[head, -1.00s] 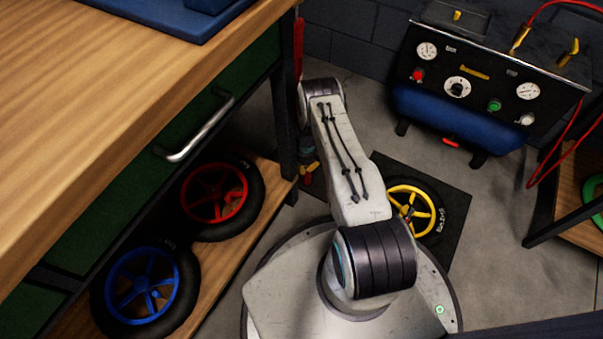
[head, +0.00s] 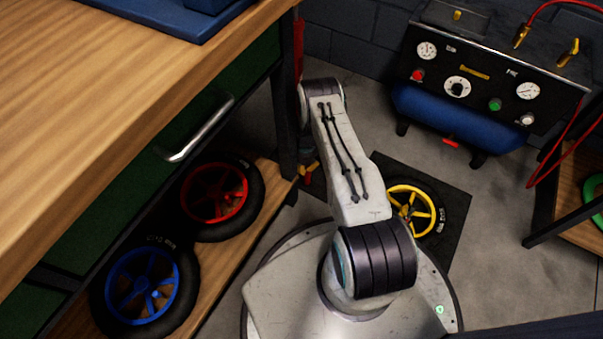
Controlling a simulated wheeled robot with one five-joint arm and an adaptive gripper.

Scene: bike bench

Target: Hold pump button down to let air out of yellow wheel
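The yellow wheel (head: 412,209) with a black tyre lies flat on a dark mat on the floor, partly hidden behind my arm. The pump (head: 470,85) stands against the back wall, a black panel on a blue tank. Its panel carries a red button (head: 417,75), a green button (head: 495,104), a white button (head: 527,119), a dial in the middle and two gauges. My arm rises from the base and bends away near the bench's corner. My gripper is hidden, so its opening does not show. I see no contact with the pump's buttons.
A wooden bench (head: 100,90) with a green drawer stands at the left. A red wheel (head: 215,194) and a blue wheel (head: 141,285) lie on its lower shelf. A red hose (head: 573,130) hangs at the right beside a dark-framed stand. Bare floor lies right of the mat.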

